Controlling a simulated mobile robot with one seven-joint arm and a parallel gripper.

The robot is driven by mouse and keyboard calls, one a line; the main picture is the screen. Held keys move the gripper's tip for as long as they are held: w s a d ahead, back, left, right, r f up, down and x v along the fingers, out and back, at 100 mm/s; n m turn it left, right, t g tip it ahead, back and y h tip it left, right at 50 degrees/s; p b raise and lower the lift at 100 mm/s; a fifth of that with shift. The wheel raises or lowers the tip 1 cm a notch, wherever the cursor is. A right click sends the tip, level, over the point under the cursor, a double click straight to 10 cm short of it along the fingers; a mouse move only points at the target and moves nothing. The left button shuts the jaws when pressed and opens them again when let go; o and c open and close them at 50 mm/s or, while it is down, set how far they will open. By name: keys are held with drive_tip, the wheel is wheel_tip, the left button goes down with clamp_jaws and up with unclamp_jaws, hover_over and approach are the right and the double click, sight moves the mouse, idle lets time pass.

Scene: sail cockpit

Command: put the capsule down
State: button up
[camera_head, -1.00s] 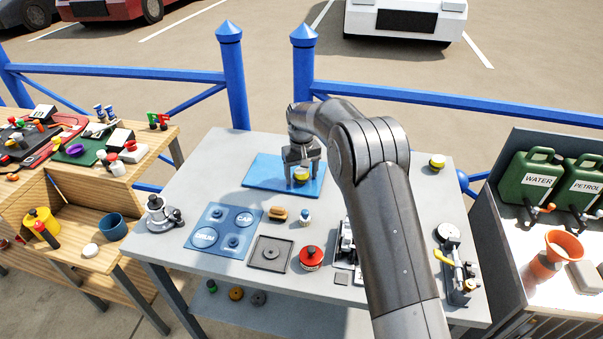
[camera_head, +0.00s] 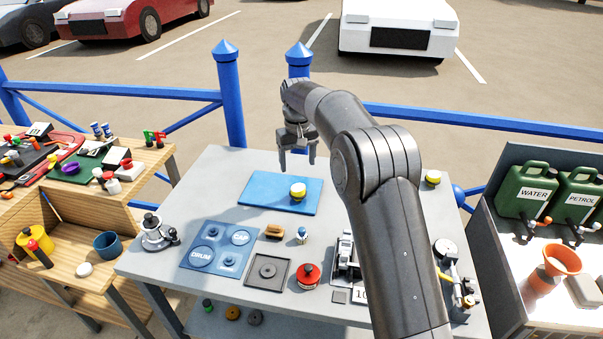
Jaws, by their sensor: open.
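A small round capsule (camera_head: 298,191), yellow with a pale band, sits on the blue mat (camera_head: 262,190) at the back of the grey table (camera_head: 215,185). It rests toward the mat's right side. My gripper (camera_head: 297,164) is open and empty above and behind the capsule, apart from it, with its fingers pointing down. A similar yellow and white round thing (camera_head: 432,178) stands at the table's back right, beyond my arm.
A blue DRUM/CAP board (camera_head: 217,263), a brown block (camera_head: 274,232), a dark square tray (camera_head: 267,272) and a red round part (camera_head: 307,275) lie in front of the mat. A metal fitting (camera_head: 153,232) stands at the left. Blue railings (camera_head: 480,122) run behind the table.

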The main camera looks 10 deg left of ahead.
drive_tip(key=shift+r, duration=0.35)
drive_tip(key=s+d+r+m+t, duration=0.1)
drive_tip(key=s+d+r+m, duration=0.1)
drive_tip(key=s+d+r, duration=0.7)
drive_tip(key=s+d+r+m+t, duration=0.1)
drive_tip(key=s+d+r+t, duration=0.1)
drive_tip(key=s+d+r, duration=0.7)
drive_tip(key=s+d+f+m+t, duration=0.1)
drive_tip(key=s+d+f, duration=0.3)
drive_tip(key=s, duration=0.7)
drive_tip(key=s+d+f+m+t, duration=0.1)
drive_tip(key=s+d+f+m, duration=0.1)
drive_tip(key=s+d, duration=0.7)
drive_tip(key=shift+s+d+f+m+t, duration=0.3)
drive_tip(key=shift+s+f+m, duration=0.1)
drive_tip(key=shift+s+f, duration=0.6)
drive_tip(key=shift+r, duration=0.1)
